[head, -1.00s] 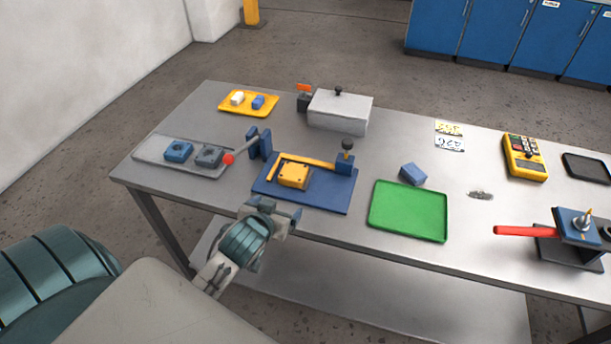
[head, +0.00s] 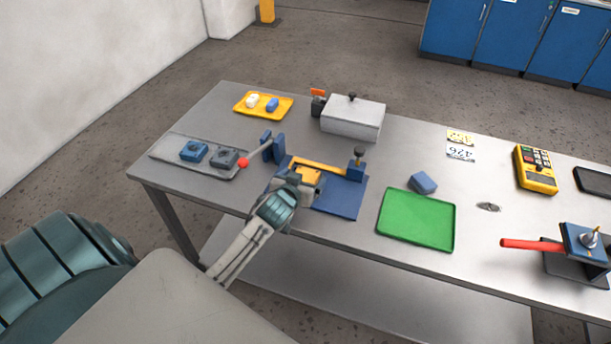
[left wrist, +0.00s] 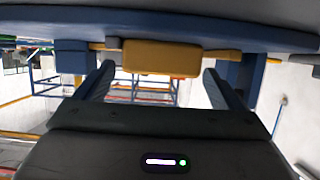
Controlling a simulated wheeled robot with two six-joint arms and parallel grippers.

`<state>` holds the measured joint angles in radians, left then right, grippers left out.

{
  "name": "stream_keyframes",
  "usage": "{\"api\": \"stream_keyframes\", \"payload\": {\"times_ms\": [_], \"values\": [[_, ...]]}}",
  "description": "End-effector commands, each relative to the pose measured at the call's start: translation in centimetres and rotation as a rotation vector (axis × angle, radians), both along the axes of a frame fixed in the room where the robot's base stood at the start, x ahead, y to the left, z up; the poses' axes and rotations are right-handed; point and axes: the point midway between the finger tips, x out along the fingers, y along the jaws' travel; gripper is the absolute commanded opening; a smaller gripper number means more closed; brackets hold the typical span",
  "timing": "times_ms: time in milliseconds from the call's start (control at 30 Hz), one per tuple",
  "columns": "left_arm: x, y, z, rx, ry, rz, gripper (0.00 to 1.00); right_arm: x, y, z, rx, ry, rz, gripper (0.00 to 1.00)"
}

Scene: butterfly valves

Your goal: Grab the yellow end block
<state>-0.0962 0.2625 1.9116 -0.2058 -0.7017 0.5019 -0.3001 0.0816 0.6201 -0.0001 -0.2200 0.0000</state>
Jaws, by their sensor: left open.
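The yellow end block (head: 309,174) sits on the blue fixture plate (head: 343,197), in front of a yellow bar (head: 322,167). My left gripper (head: 301,183) is open at the near side of the block and partly covers it in the head view. In the left wrist view the yellow block (left wrist: 160,57) lies ahead, between the two spread fingers of the left gripper (left wrist: 155,80). I cannot tell whether the fingers touch it. My right gripper is not in view.
On the fixture stand a red-knobbed lever (head: 244,162) at left and a black-knobbed post (head: 358,157) at right. A green tray (head: 416,219) and a blue block (head: 423,183) lie to the right. A grey lidded box (head: 352,119) stands behind.

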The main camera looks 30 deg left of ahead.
Motion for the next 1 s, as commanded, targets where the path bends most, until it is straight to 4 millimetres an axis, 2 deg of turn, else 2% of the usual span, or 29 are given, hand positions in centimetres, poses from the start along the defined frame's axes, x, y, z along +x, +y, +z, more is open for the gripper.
{"api": "stream_keyframes", "payload": {"times_ms": [100,367,667,700,1000], "values": [[0.95,0.2,-0.33,0.0,0.0,0.0,0.89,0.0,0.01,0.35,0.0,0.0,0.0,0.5],[1.13,0.24,-0.58,0.0,0.0,-0.001,0.89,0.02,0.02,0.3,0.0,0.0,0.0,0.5],[1.12,0.23,-0.57,0.0,0.001,0.0,0.32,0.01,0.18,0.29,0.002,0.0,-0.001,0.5],[1.15,0.22,-0.46,0.0,-0.002,-0.001,0.29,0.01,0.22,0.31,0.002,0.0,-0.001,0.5],[1.16,0.23,-0.21,0.0,-0.002,-0.001,0.29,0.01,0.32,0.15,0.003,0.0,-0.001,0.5]]}}
